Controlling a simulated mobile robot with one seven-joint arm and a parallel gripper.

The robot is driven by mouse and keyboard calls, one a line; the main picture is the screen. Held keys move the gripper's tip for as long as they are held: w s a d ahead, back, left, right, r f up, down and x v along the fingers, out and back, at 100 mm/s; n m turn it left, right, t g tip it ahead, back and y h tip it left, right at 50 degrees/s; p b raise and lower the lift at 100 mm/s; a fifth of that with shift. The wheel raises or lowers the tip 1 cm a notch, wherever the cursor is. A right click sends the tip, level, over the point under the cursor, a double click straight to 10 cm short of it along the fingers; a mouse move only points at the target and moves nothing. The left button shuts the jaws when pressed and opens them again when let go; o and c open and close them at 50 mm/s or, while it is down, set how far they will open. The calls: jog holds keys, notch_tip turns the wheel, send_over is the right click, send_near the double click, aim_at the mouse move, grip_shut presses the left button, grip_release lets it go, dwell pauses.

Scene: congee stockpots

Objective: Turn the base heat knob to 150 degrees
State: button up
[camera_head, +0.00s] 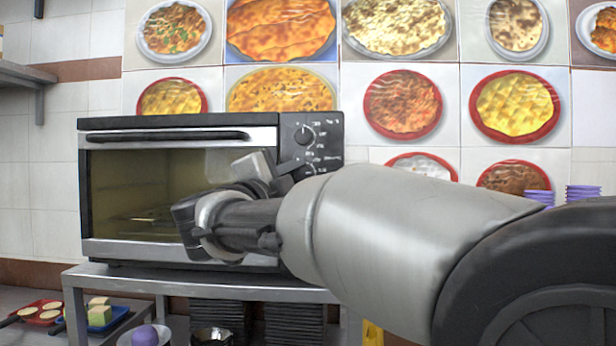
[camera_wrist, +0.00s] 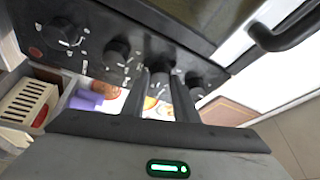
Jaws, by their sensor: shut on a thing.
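A black toaster oven (camera_head: 180,136) with a control panel on its right side stands on a metal stand. In the wrist view the panel (camera_wrist: 88,30) carries a row of several dark round knobs with pale markings. I cannot read which knob is the base heat knob. My gripper (camera_wrist: 161,76) is shut on one knob (camera_wrist: 160,68), second from the oven's top. In the head view my gripper (camera_head: 288,166) reaches the panel below the top knob (camera_head: 304,134); my arm hides the lower knobs. The held knob's pointer and setting are hidden between the fingers.
The oven door handle (camera_wrist: 285,32) juts out beside the panel. The metal stand (camera_head: 200,284) holds dark stacked trays (camera_head: 220,316) below. Food trays (camera_head: 40,312) lie at lower left, and purple stacked items (camera_head: 583,194) stand at right. Food pictures cover the wall.

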jog(key=o, duration=1.1)
jog(key=shift+c, duration=0.2)
jog(key=v, duration=1.2)
jog(key=shift+p, duration=0.4)
